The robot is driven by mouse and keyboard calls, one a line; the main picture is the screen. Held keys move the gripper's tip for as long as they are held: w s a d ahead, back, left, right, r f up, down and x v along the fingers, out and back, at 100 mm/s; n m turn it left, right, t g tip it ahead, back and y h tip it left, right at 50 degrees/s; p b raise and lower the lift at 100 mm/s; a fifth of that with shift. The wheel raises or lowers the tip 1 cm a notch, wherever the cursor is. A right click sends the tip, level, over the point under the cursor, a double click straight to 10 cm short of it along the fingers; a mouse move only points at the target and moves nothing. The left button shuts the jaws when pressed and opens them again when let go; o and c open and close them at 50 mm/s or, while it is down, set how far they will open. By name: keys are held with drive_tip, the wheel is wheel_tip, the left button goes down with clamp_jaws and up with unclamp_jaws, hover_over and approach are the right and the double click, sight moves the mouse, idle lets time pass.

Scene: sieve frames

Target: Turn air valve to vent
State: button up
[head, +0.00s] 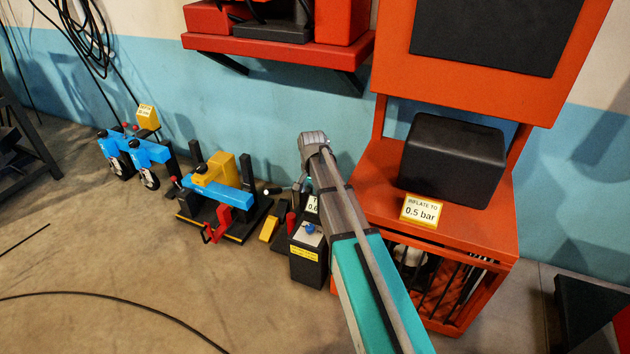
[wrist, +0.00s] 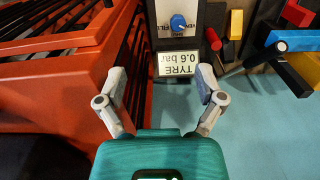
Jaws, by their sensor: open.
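The air valve is a blue knob (wrist: 178,23) on a pale plate with VENT and FILL lettering, upside down and partly cut off in the wrist view. In the head view the blue knob (head: 309,229) sits on top of a small black box (head: 307,267). A display (wrist: 180,65) beside it reads TYRE 0.6 bar, upside down in the wrist view. My gripper (wrist: 161,78) is open and empty, its fingers spread wide, apart from the knob. In the head view my arm hides most of the gripper and part of the display (head: 312,204).
An orange stand (head: 365,190) with a black block (head: 453,160) and an INFLATE TO 0.5 bar sign (head: 423,211) is close on the right. Blue and yellow fixtures (head: 215,190) stand to the left. A cable lies on the otherwise clear front floor (head: 150,280).

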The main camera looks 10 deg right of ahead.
drive_tip(key=shift+n, duration=0.6)
drive_tip(key=shift+s+r+p, duration=0.55)
drive_tip(key=shift+r+p, duration=0.2)
drive_tip(key=shift+r, duration=0.1)
drive_tip(key=shift+s+r+p, duration=0.55)
drive_tip(key=shift+r+p, duration=0.15)
drive_tip(key=shift+r, duration=0.1)
drive_tip(key=shift+s+r+p, duration=0.55)
drive_tip(key=shift+r+p, duration=0.2)
drive_tip(key=shift+r, duration=0.1)
drive_tip(key=s+n, duration=0.6)
drive_tip(key=s, duration=1.3)
wheel_tip(320, 180, up, 28)
drive_tip(key=p, duration=2.7)
drive_tip(key=shift+f+p, duration=0.2)
drive_tip(key=shift+p, duration=0.1)
